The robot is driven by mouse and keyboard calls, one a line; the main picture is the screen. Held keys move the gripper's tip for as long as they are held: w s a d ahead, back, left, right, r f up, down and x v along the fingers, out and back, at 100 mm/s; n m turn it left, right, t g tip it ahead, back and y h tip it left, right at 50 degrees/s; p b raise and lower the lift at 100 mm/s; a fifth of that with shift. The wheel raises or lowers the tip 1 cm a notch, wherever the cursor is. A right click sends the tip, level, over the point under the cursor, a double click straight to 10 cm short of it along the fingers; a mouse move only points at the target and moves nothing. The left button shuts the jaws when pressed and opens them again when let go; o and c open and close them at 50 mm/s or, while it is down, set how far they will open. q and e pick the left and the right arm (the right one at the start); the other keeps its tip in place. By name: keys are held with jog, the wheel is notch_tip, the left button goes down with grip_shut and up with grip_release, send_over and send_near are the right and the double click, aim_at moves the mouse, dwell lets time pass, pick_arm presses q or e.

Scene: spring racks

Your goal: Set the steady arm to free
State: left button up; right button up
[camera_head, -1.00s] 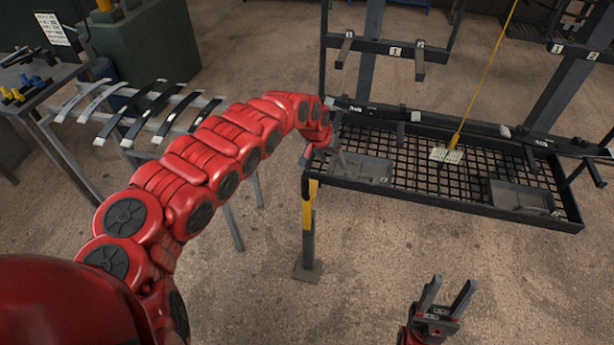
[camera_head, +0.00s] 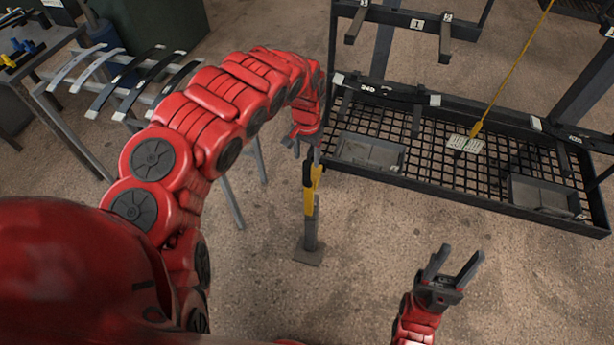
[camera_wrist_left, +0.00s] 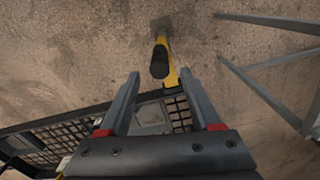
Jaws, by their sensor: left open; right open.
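The steady arm appears to be the yellow bar (camera_head: 311,193) with a black grip, standing at the left end of the rack on a grey post. In the left wrist view its black grip (camera_wrist_left: 159,62) shows just beyond and between my fingertips, with the yellow part (camera_wrist_left: 173,76) beside it. My left gripper (camera_head: 307,152) is open just above the grip; it also shows in the left wrist view (camera_wrist_left: 160,82). Nothing is clamped in it. My right gripper (camera_head: 457,258) is open and empty, low over bare floor, away from the arm.
The rack's black mesh tray (camera_head: 440,185) holds grey bins (camera_head: 370,152) and a yellow cord with a tag (camera_head: 465,143). A stand with curved leaf springs (camera_head: 140,80) is at the left. The floor in front of the rack is clear.

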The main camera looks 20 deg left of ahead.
aim_at(307, 173)
pick_arm(q)
notch_tip(307, 173, down, 8)
jog(key=shift+f+p, duration=0.1)
jog(key=shift+p, duration=0.45)
grip_shut()
dwell(1.3)
